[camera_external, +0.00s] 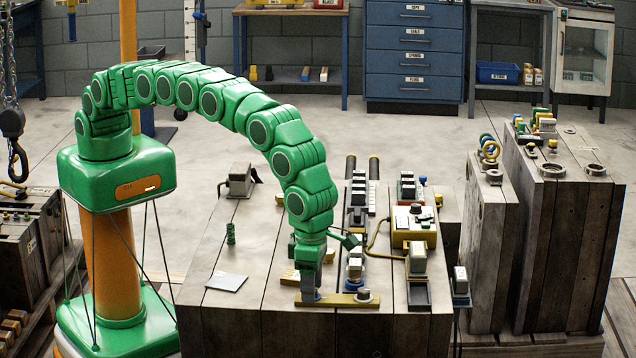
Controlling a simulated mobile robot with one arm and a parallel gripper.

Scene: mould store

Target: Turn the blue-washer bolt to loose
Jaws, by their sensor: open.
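My gripper (311,290) points straight down over the left end of a yellow strap (340,299) near the front edge of the wooden bench block. Its jaws are open and small in the picture, and they hide whatever sits at that end. A grey round bolt head (363,294) stands at the strap's right end, apart from my gripper. A second yellow strap (290,278) lies partly behind my gripper. A small blue-and-white part (355,268) stands just behind the strap.
Taller wooden moulds (560,240) stand at right. The bench's left side is mostly clear.

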